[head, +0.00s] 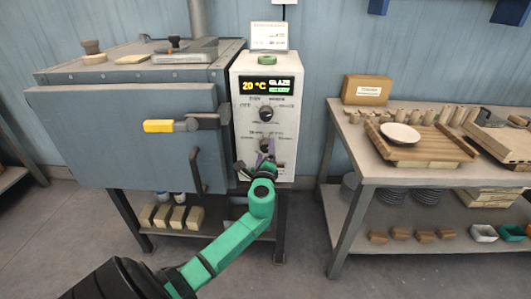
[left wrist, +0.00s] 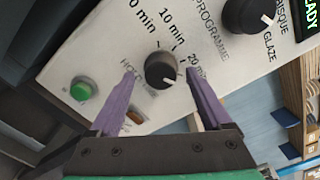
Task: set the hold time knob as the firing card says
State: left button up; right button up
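The hold time knob (left wrist: 161,70) is a small black dial on the white control box (head: 285,140), with "0 min", "10 min" and "20" marked around it. A pale mark shows toward its lower right edge; the exact setting is unclear. My left gripper (head: 256,170) is at the lower knob. In the left wrist view its purple fingers are open, one on each side of the knob, with gaps visible. The firing card (head: 269,36) stands on top of the box; its text is too small to read. My right gripper is not in view.
The programme knob (left wrist: 250,14) sits beside the hold knob, its mark toward GLAZE. A green button (left wrist: 81,90) is on the other side. The display (head: 266,86) reads 20 °C, GLAZE. The kiln door's yellow handle (head: 158,126) sticks out left. A table (head: 361,172) stands right.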

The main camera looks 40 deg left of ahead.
pick_arm(q)
jog(key=v, duration=1.4)
jog(key=shift+s+d+b, duration=0.2)
jog(key=shift+s+b, duration=0.05)
jog(key=shift+b, duration=0.2)
